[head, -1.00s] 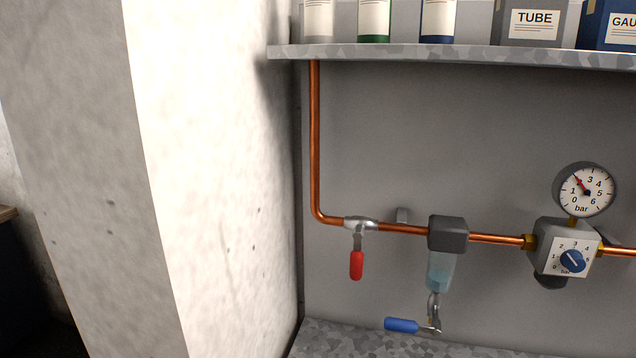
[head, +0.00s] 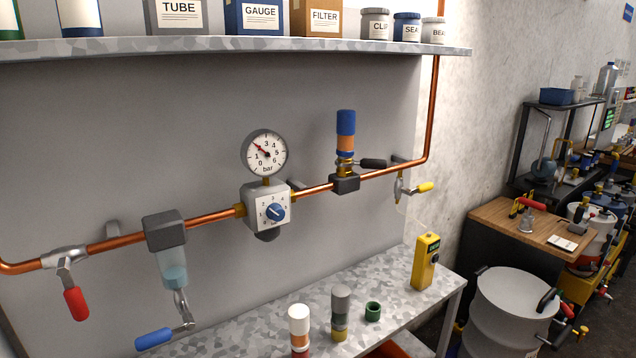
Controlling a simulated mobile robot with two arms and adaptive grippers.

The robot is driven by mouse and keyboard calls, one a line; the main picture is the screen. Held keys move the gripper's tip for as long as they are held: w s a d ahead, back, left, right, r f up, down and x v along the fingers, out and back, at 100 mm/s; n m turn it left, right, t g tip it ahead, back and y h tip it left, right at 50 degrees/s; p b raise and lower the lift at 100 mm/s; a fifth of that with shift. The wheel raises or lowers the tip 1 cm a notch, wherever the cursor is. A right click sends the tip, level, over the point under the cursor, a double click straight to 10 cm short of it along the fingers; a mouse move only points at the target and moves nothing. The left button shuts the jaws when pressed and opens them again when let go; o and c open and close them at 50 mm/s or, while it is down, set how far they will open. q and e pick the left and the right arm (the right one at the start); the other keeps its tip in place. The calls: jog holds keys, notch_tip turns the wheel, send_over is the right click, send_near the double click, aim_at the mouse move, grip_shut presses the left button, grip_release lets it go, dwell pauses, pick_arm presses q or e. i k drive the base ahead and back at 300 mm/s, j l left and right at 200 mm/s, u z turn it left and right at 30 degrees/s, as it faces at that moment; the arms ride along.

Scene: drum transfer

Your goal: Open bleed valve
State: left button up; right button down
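Several valves sit along the copper pipe (head: 211,217), and none is labelled as the bleed valve. A red lever (head: 76,303) hangs down from the valve at the left. A blue lever (head: 154,339) points left below the filter bowl (head: 172,272). A black lever (head: 373,163) points right, beside a blue-and-orange cylinder (head: 346,135). Neither gripper is in view.
A shelf (head: 230,46) of boxes and jars runs above the pipe. The speckled bench (head: 250,330) below holds a white-topped cylinder (head: 299,325), a grey one (head: 341,310), a green ring (head: 373,311) and a yellow device (head: 425,262). A grey drum (head: 515,310) stands at the right.

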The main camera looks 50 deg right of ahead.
aim_at(425, 187)
jog(key=l+z, duration=0.15)
jog(key=z, duration=2.05)
